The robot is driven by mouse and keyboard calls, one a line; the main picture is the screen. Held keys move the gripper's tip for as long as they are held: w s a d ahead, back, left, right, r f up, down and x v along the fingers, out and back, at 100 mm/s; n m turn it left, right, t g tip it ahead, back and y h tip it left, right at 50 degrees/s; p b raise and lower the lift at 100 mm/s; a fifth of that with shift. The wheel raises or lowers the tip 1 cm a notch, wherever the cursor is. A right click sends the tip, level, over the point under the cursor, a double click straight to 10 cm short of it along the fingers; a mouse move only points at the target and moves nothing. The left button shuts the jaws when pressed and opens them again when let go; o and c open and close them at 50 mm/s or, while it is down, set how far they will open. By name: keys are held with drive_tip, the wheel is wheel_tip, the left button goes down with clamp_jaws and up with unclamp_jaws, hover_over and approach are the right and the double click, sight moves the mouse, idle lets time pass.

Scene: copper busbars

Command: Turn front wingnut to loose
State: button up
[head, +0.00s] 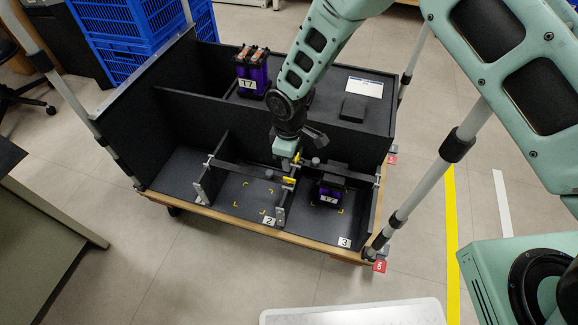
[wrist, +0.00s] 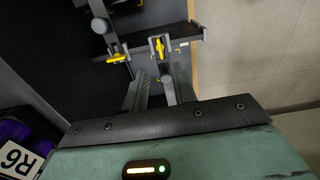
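Two small yellow wingnuts sit on the bar hardware of the black cart. The front wingnut (head: 289,181) is nearer the cart's front edge, and the other one (head: 292,157) is behind it, close to my gripper. In the wrist view the front one seems to be the right-hand yellow piece (wrist: 158,46), just beyond my fingertips, with the other yellow piece (wrist: 117,57) to its left.
The black cart (head: 175,110) has dividers and floor labels 2 and 3. A purple module (head: 329,190) sits in compartment 3. Another, labelled T7 (head: 252,72), stands on the rear deck. Blue crates (head: 125,30) are behind. Upright poles (head: 428,185) rise at the corners.

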wheel_tip(320, 180, up, 9)
drive_tip(key=p, duration=0.1)
idle(0.6)
drive_tip(key=s+d+r+m, duration=0.35)
drive_tip(key=s+r, duration=0.65)
drive_tip(key=r, duration=0.5)
drive_tip(key=s+d+r+m, duration=0.1)
drive_tip(key=s+d+r, duration=0.25)
drive_tip(key=s, duration=0.35)
drive_tip(key=s+d+r+m, duration=0.25)
drive_tip(key=s+d, duration=0.25)
drive_tip(key=s, duration=0.3)
wheel_tip(320, 180, up, 22)
drive_tip(key=p, duration=2.1)
drive_tip(key=shift+w+f+y, duration=0.15)
drive_tip(key=shift+f+y, duration=0.05)
drive_tip(key=shift+y, duration=0.1)
